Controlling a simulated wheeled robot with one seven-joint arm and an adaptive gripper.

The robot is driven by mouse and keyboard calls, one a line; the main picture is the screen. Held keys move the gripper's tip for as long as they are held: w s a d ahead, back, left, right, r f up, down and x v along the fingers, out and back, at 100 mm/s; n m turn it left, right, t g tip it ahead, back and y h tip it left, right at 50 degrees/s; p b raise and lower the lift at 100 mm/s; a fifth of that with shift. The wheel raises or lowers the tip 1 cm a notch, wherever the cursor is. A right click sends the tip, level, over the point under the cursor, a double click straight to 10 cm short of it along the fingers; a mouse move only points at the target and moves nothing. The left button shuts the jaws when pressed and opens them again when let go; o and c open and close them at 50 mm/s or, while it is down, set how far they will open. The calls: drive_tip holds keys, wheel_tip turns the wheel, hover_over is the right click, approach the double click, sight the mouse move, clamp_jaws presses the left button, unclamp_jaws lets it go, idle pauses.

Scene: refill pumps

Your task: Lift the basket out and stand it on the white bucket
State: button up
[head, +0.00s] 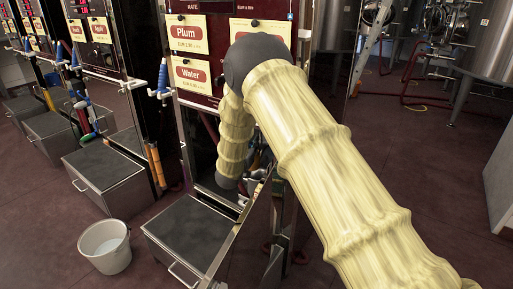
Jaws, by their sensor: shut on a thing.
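The white bucket (92,261) stands on the floor at the lower left. It is upright, open at the top and looks empty. My arm comes in from the lower right, bends at a dark joint in front of the signs, and drops to a dark wrist joint in front of the pump cabinet's open lower part. My gripper is hidden beyond this wrist, among the cabinet parts and the slanting panel. I cannot make out the basket; that area is small, dark and partly covered by my arm.
A grey-topped box (188,228) with a handle stands right of the bucket, below the pump. Another such box (106,172) stands behind the bucket. A slanting metal-edged panel (243,240) stands close under my wrist. Floor left of the bucket is clear. Steel tanks (490,40) stand far right.

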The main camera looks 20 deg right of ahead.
drive_tip(key=w+a+f+p, duration=0.1)
drive_tip(key=w+a, duration=0.9)
drive_tip(key=w, duration=0.3)
drive_tip(key=shift+w+a, duration=0.25)
drive_tip(key=shift+a, duration=0.05)
drive_tip(key=shift+p, duration=0.3)
drive_tip(key=s+a+p, duration=0.5)
drive_tip(key=s+a, duration=0.5)
drive_tip(key=a, duration=0.2)
drive_tip(key=shift+a, duration=0.3)
idle(1.2)
